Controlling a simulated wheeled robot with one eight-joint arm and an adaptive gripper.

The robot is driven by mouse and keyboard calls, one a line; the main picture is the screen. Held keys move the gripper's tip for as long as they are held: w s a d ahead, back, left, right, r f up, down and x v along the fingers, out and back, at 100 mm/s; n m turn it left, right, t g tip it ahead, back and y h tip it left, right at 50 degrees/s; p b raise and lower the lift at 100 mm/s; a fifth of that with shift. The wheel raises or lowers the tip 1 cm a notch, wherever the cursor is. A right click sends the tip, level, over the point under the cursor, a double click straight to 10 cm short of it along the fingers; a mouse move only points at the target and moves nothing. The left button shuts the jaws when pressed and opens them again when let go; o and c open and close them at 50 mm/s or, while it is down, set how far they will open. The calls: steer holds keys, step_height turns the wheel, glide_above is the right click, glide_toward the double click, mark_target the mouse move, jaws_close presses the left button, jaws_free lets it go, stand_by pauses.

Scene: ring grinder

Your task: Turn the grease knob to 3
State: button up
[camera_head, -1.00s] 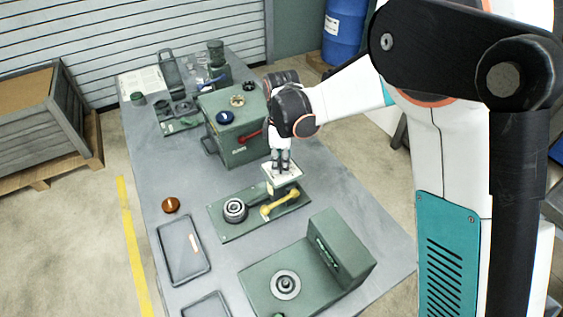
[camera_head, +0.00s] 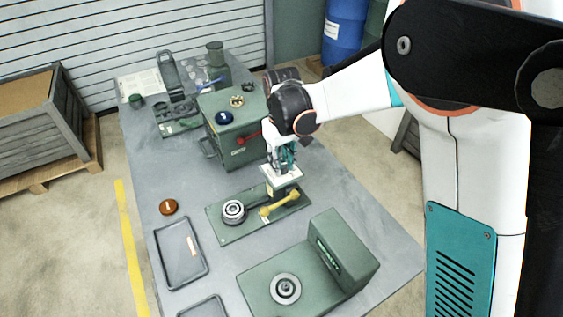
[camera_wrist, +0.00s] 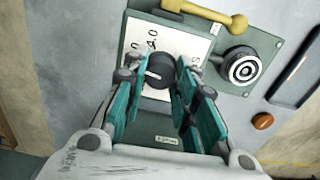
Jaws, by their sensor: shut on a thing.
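A white dial plate (camera_head: 268,173) with black markings stands on a green box beside the green base plate. In the wrist view the dial plate (camera_wrist: 138,50) shows printed numbers, partly hidden by my fingers, and I cannot read them all. The grease knob (camera_wrist: 158,72) is dark and round with a pale pointer line, in the middle of the dial. My gripper (camera_wrist: 157,82) is over the dial with its teal fingers shut on both sides of the knob. In the head view my gripper (camera_head: 281,164) hides the knob.
A yellow handle (camera_head: 279,204) and a ringed round part (camera_head: 233,211) are close in front of the dial. A green cabinet (camera_head: 239,146) with a red lever stands behind. A green machine (camera_head: 340,255) is at front right, and a tray (camera_head: 181,252) at left.

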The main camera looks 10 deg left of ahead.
steer(key=shift+m, duration=1)
steer(key=o, duration=1.1)
steer(key=shift+r, duration=0.1)
step_height(320, 180, up, 12)
steer(key=shift+f, duration=0.1)
